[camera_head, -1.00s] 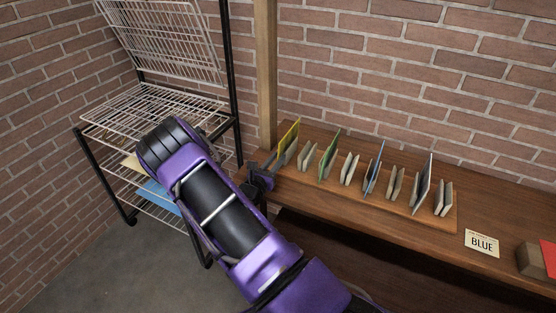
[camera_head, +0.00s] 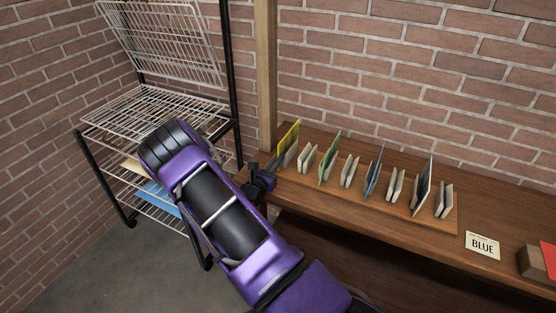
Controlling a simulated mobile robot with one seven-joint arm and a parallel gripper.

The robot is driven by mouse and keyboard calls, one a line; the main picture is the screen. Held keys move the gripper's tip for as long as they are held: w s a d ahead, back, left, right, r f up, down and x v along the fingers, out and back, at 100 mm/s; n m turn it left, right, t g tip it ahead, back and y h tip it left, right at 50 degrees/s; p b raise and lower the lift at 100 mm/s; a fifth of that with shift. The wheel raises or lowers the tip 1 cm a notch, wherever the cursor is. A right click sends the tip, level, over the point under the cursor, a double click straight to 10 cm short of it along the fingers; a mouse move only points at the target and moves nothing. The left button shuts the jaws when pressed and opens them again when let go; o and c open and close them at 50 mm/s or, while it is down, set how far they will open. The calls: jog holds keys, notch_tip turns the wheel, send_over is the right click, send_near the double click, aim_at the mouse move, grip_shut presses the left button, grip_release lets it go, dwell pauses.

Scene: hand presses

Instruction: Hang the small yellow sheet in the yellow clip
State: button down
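The small yellow sheet (camera_head: 289,136) stands upright at the left end of the row of clips on the wooden shelf. A pale clip (camera_head: 290,156) sits at its lower edge; I cannot make out the clip's colour, or whether it grips the sheet. My gripper (camera_head: 274,167) is just left of the sheet, at the shelf's left end. Its fingertips are small and partly hidden, so I cannot tell whether they touch the sheet.
Several more clips stand to the right on a wooden board (camera_head: 406,212), with a green sheet (camera_head: 329,157), a blue sheet (camera_head: 374,170) and a dark sheet (camera_head: 423,186). A "BLUE" card (camera_head: 482,246) lies further right. A wire rack (camera_head: 150,108) stands at left.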

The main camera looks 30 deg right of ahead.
notch_tip(320, 180, up, 8)
jog(key=p, duration=0.5)
jog(key=shift+f, duration=0.25)
jog(key=v, duration=0.7)
jog(key=shift+p, duration=0.35)
jog(key=s+a+r+n+t+y, duration=0.2)
jog(key=s+a+r, duration=0.1)
jog(key=a, duration=0.3)
jog(key=s+a+r+n+t+y, duration=0.2)
jog(key=s+a+y, duration=0.1)
jog(key=a, duration=0.4)
jog(key=shift+s+a+r+n+t, duration=0.2)
jog(key=shift+s+r+n+t, duration=0.15)
jog(key=shift+s, duration=0.4)
